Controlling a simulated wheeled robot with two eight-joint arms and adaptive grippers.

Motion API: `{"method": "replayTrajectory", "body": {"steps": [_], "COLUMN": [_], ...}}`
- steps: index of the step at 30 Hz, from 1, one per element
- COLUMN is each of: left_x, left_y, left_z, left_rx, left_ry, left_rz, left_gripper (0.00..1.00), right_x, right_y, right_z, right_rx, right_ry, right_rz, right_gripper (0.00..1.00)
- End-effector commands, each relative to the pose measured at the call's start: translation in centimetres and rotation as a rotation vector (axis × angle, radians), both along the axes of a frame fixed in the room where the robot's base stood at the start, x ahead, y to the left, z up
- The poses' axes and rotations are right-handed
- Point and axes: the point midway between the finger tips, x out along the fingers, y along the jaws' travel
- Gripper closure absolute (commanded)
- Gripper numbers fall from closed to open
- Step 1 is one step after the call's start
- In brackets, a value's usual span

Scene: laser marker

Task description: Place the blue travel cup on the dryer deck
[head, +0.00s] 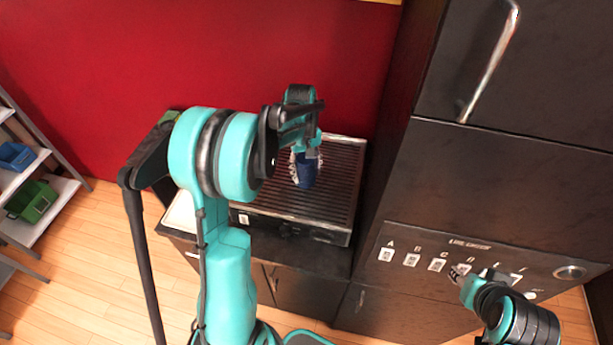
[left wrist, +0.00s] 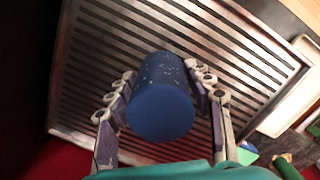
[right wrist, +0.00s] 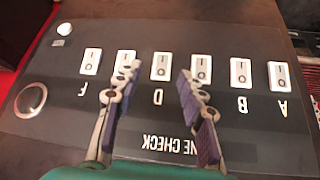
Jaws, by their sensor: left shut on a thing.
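The blue travel cup (left wrist: 162,100) is between the fingers of my left gripper (left wrist: 165,95), which is shut on it. In the head view the cup (head: 306,170) hangs below my left gripper (head: 304,150), over the dryer deck. The dryer deck is a slatted, metal-framed surface (head: 341,180); its slats also fill much of the left wrist view (left wrist: 95,70). I cannot tell whether the cup touches the slats. My right gripper (right wrist: 150,100) is open and empty, in front of the switch panel; it shows at the lower right in the head view (head: 470,285).
A dark panel (right wrist: 235,130) with several lettered white switches and a round dial stands at the right. Tall dark cabinets (head: 510,175) rise beside the deck. A white tray (left wrist: 295,95) lies beside it. Shelves with blue and green bins (head: 34,201) stand far left.

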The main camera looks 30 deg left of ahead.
Motion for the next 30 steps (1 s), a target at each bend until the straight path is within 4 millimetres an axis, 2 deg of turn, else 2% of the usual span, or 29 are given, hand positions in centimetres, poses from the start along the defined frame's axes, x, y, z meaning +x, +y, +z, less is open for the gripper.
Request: {"method": "replayTrajectory", "body": {"steps": [3, 6, 17, 18, 19, 20, 30], "left_x": [0.1, 0.1, 0.1, 0.1, 0.1, 0.1, 0.1], "left_y": [0.0, 0.0, -0.1, -0.1, -0.1, -0.1, -0.1], "left_z": [-2.0, -3.0, -3.4, -3.3, -3.3, -3.3, -3.0], "left_rx": [0.0, 0.0, 0.0, 0.0, 0.0, 0.0, 0.0], "left_ry": [0.0, 0.0, 0.0, 0.0, 0.0, 0.0, 0.0], "left_rz": [0.0, 0.0, 0.0, 0.0, 0.0, 0.0, 0.0], "left_gripper": [0.81, 0.81, 0.81, 0.38, 0.3, 0.28, 0.28], "right_x": [0.0, 0.0, 0.0, 0.0, 0.0, 0.0, 0.0], "right_y": [0.0, 0.0, 0.0, 0.0, 0.0, 0.0, 0.0], "right_z": [-0.3, -0.3, -0.8, -0.6, -0.6, -0.6, -0.3], "right_rx": [0.0, 0.0, 0.0, 0.0, 0.0, 0.0, 0.0], "right_ry": [0.0, 0.0, 0.0, 0.0, 0.0, 0.0, 0.0], "right_rz": [0.0, 0.0, 0.0, 0.0, 0.0, 0.0, 0.0], "right_gripper": [0.6, 0.6, 0.6, 0.6, 0.6, 0.6, 0.6]}}
